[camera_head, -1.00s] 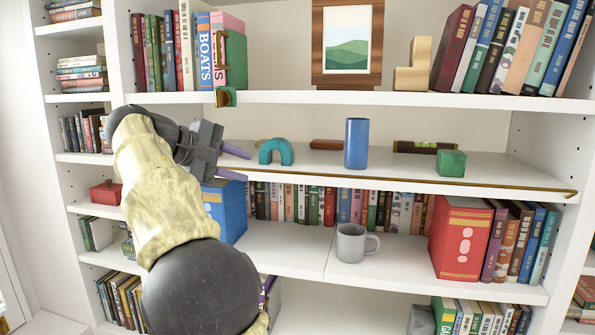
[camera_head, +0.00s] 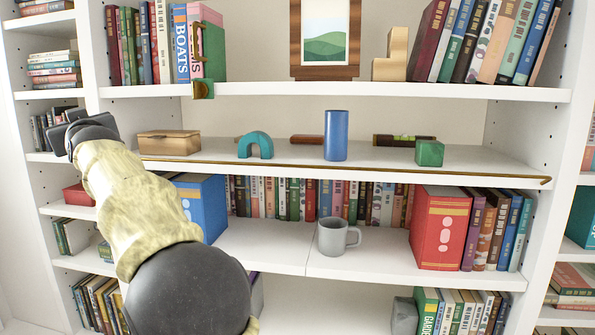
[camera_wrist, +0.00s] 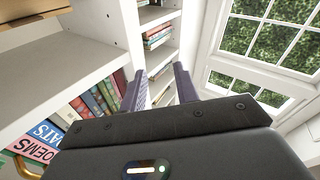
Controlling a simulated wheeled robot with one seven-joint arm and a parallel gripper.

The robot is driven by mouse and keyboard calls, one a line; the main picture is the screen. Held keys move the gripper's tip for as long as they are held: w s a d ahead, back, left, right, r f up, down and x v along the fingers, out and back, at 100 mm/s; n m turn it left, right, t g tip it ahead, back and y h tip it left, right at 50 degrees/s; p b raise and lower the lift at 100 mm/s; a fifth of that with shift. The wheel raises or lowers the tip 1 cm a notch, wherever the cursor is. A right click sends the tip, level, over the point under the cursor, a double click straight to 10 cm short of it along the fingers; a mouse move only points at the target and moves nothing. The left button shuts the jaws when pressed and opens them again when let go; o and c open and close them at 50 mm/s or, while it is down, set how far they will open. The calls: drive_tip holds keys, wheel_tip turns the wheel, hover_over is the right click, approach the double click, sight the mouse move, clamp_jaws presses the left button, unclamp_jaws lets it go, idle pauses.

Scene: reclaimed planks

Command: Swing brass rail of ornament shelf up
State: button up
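The brass rail (camera_head: 350,171) is a thin brass bar along the front edge of the ornament shelf (camera_head: 300,158). It lies low, at the level of the shelf board, and its right end meets the right side of the bookcase. I cannot make out the rail in the wrist view. My gripper (camera_wrist: 160,82) is open and empty in the wrist view, its two purple-grey fingers apart and pointing toward side shelves and a window. In the head view my wrist is at the left, beside the left upright and left of the rail; the fingers are hidden there.
A grey mug (camera_head: 337,237) and books are below. A green bookend (camera_head: 203,90) overhangs the shelf above.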

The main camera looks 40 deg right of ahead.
drive_tip(key=s+d+r+m+h+b, duration=0.1)
drive_tip(key=s+d+r+m+h, duration=0.25)
drive_tip(key=d+m+h, duration=0.45)
drive_tip(key=s+d+r+m+h, duration=0.35)
drive_tip(key=m+h, duration=0.65)
drive_tip(key=m, duration=0.5)
drive_tip(key=s+d+f+m+g+b, duration=0.1)
drive_tip(key=s+d+f+m+g, duration=0.3)
drive_tip(key=s+f+m+g, duration=0.4)
drive_tip(key=s+d+f+m+g+h, duration=0.1)
drive_tip(key=s+d+f+m+g, duration=0.3)
drive_tip(key=s+f+m+g, duration=0.4)
drive_tip(key=g, duration=0.5)
drive_tip(key=shift+s+d+m+b, duration=0.15)
drive_tip(key=shift+s+m+b, duration=0.05)
drive_tip(key=shift+m+b, duration=0.15)
drive_tip(key=shift+d, duration=0.15)
